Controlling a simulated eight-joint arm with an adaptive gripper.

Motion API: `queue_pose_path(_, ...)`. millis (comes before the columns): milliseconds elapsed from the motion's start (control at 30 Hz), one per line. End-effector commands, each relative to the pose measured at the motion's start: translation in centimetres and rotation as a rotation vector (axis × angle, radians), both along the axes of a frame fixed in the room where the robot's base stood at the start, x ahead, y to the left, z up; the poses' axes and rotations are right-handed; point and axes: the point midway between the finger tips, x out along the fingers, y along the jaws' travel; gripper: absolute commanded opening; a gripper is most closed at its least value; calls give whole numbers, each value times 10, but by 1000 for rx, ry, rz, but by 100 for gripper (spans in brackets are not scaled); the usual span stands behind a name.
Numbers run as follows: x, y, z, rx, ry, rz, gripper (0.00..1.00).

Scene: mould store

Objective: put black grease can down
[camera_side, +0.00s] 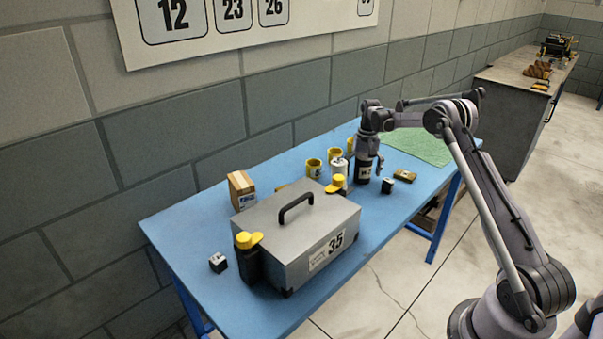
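A black can with a white label, which looks like the black grease can (363,172), is upright near the middle of the blue table. My gripper (368,158) points straight down right over it, and its dark body covers the can's upper part. One finger shows at the can's right side. The can's base looks at or very near the tabletop. Whether the fingers press on the can or stand apart from it is too small to tell.
A grey case (262,222) marked 35 fills the table's near part. Black-and-yellow bottles (247,262), a cardboard box (241,190), yellow cans (314,168), a white can (339,167) and small black blocks (388,186) stand around. A green mat (425,148) lies at the far end.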

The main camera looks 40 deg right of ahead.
Motion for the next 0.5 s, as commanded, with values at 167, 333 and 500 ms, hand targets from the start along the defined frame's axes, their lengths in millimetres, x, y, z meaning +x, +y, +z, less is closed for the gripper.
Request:
queue_pose_path(167, 0, 0, 0, 0, 0, 0, 87)
queue_pose_path(333, 0, 0, 8, 0, 0, 0, 87)
queue_pose_path(500, 0, 0, 34, 0, 0, 0, 87)
